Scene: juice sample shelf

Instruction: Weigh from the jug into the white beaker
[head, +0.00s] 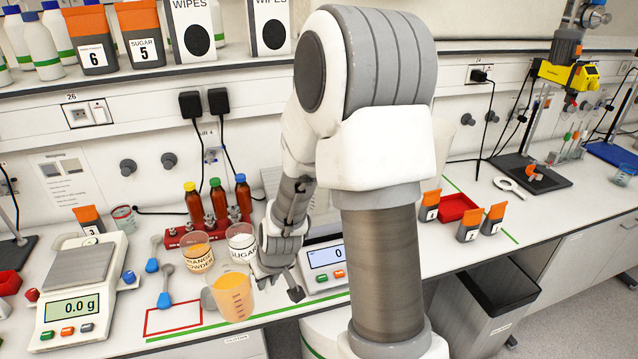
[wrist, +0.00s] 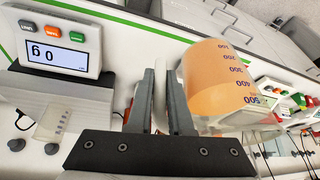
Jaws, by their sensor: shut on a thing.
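The jug (head: 233,299) is clear, with orange liquid and a printed scale. My gripper (head: 262,270) is shut on its handle at the jug's right side and holds it near the bench's front edge, by the red outline. The jug (wrist: 225,80) fills the right of the wrist view, beside my gripper's jaws (wrist: 160,90). A small whitish graduated beaker (wrist: 60,122) shows at the left of the wrist view, by a balance (wrist: 55,50) reading 0 g. In the head view my arm hides that beaker and most of the balance (head: 327,258).
Another balance (head: 72,280) at the left reads 0.0 g. Orange powder (head: 197,252) and sugar (head: 241,242) pots stand behind the jug, before a rack of brown bottles (head: 216,207). Blue-ended scoops (head: 164,290) lie left. A dark bin (head: 498,305) stands below the bench at right.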

